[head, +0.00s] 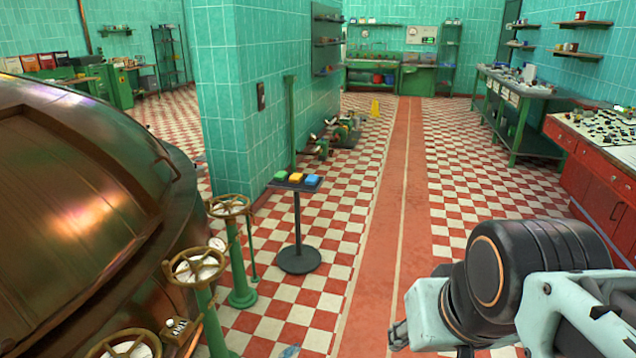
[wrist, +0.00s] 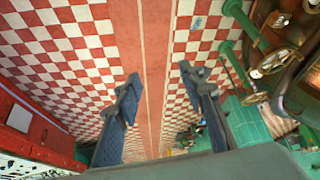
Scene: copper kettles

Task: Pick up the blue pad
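The blue pad (head: 313,181) is the rightmost of three coloured pads on a small dark tray-topped stand (head: 299,225). The yellow pad (head: 296,177) is beside it, and the green pad (head: 280,175) is at the left. My gripper shows in the wrist view (wrist: 160,82) with its two fingers wide apart and only floor between them. In the head view only a small part of it (head: 398,335) shows low at the right of centre, well apart from the stand. I cannot make out the blue pad in the wrist view.
A large copper kettle (head: 80,200) fills the left, with green valve posts with handwheels (head: 229,206) between it and the stand. A green tiled pillar (head: 235,100) stands behind the stand. A red cabinet (head: 600,180) is at the right. The red floor strip (head: 395,200) is clear.

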